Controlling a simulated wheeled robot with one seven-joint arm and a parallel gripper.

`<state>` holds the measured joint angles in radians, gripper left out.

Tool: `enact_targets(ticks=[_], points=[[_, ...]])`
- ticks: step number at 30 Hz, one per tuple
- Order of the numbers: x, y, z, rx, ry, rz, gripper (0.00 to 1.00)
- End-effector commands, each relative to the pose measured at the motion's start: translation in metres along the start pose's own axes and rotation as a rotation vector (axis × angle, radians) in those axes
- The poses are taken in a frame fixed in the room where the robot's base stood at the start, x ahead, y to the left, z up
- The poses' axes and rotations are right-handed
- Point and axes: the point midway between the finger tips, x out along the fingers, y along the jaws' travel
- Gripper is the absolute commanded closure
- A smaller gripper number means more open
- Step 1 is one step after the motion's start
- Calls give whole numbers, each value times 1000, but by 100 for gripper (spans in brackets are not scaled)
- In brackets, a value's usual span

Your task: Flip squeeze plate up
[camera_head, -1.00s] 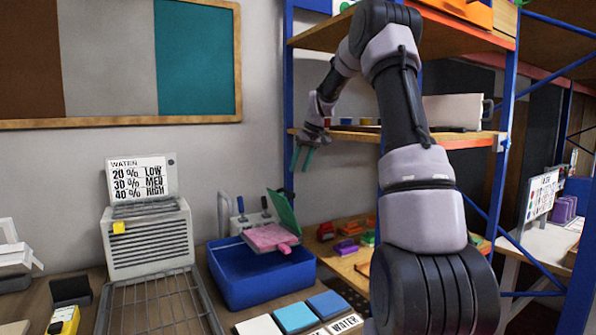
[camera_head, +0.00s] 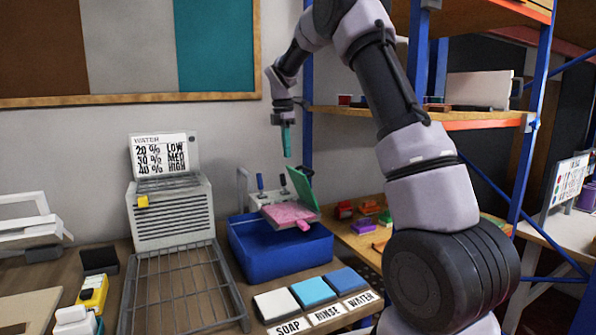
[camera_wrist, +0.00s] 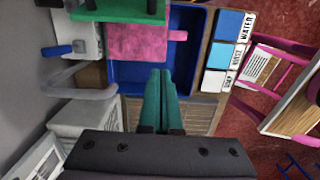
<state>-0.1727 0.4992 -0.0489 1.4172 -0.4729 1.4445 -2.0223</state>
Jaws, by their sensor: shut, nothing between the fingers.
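A pink plate (camera_head: 287,213) with a short pink handle lies at the back of the blue basin (camera_head: 262,266). A green plate (camera_head: 301,186) stands tilted up behind it. I cannot tell for certain which one is the squeeze plate. In the wrist view the shut fingers (camera_wrist: 162,72) point toward the basin (camera_wrist: 192,45), with the pink plate (camera_wrist: 138,43) ahead and a green part (camera_wrist: 112,12) at the top edge.
A white block with blue-topped levers (camera_head: 270,198) and a grey bent pipe (camera_head: 242,190) stand behind the basin. A wire rack (camera_head: 180,290) and a grey louvred box with a water sign (camera_head: 170,218) stand left. SOAP, RINSE and WATER pads (camera_head: 313,292) lie in front. Shelving with blue posts (camera_head: 308,120) stands right.

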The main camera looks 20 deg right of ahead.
Motion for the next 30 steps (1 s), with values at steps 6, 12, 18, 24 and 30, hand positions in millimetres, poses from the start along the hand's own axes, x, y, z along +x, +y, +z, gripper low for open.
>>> enact_targets(ticks=[6, 12, 18, 24, 30], points=[[22, -1, -1, -14, -2, -7, 100], [65, -1, -1, -13, -2, -7, 100], [102, -1, 2, -10, -2, -4, 100], [89, 0, 29, -8, -1, -2, 100], [86, 0, 37, -10, -1, -1, 100]])
